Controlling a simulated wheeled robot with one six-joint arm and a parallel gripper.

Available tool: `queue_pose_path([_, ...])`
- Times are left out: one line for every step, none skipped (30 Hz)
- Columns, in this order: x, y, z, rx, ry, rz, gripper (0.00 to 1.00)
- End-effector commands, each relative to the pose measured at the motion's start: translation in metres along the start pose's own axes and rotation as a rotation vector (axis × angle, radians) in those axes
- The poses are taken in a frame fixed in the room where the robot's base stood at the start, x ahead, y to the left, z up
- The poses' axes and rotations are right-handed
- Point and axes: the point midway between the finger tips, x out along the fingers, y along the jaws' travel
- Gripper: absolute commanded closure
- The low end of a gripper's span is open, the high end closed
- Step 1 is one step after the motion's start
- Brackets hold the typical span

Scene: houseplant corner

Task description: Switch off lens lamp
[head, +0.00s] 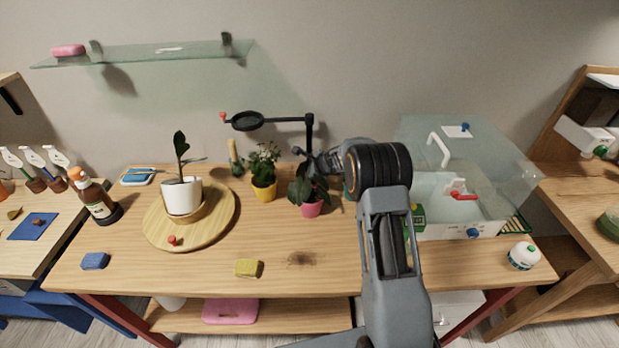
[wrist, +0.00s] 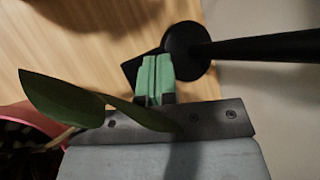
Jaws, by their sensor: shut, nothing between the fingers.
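The lens lamp (head: 310,130) stands at the back of the wooden table, with a black post and a horizontal arm. Its round lens head (head: 247,121) reaches out to the left and has a red knob (head: 225,117) at its end. My gripper (head: 300,153) is beside the lower post, behind the pink pot's plant. In the wrist view the shut green fingertips (wrist: 154,78) are empty and over a black flat piece next to the lamp's round foot (wrist: 187,50). I cannot tell whether they touch it. No switch is clearly visible there.
A plant in a pink pot (head: 311,208) stands just in front of my gripper; its leaf (wrist: 65,105) crosses the wrist view. A yellow pot (head: 264,191) is to the left. A glass-sided tank (head: 470,220) stands to the right. The front middle of the table is mostly clear.

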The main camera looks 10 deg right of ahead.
Motion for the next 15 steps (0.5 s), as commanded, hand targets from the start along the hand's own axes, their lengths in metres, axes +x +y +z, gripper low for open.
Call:
queue_pose_path([-0.001, -0.001, 0.001, 0.0, 0.0, 0.0, 1.0])
queue_pose_path([-0.001, -0.001, 0.001, 0.0, 0.0, 0.0, 1.0])
queue_pose_path([-0.002, -0.002, 0.002, 0.0, 0.0, 0.0, 1.0])
queue_pose_path([-0.004, -0.003, 0.003, -0.001, 0.0, -0.001, 1.0])
queue_pose_path([-0.005, -0.004, 0.004, -0.001, 0.0, -0.001, 1.0])
queue_pose_path([-0.007, -0.005, 0.005, -0.001, 0.0, -0.001, 1.0])
queue_pose_path([-0.009, -0.006, 0.006, -0.001, 0.0, -0.001, 1.0])
queue_pose_path([-0.011, -0.008, 0.008, -0.001, 0.0, -0.001, 1.0])
queue_pose_path([-0.013, -0.01, 0.01, -0.002, 0.0, -0.001, 1.0])
queue_pose_path([-0.016, -0.012, 0.011, -0.002, 0.0, -0.001, 1.0])
queue_pose_path([-0.018, -0.013, 0.013, -0.002, 0.0, -0.001, 1.0])
queue_pose_path([-0.021, -0.015, 0.015, -0.002, 0.0, -0.001, 1.0])
queue_pose_path([-0.023, -0.017, 0.017, -0.002, 0.0, -0.001, 1.0])
queue_pose_path([-0.026, -0.019, 0.019, -0.001, 0.0, -0.001, 1.0])
queue_pose_path([-0.029, -0.021, 0.021, -0.001, 0.0, -0.001, 1.0])
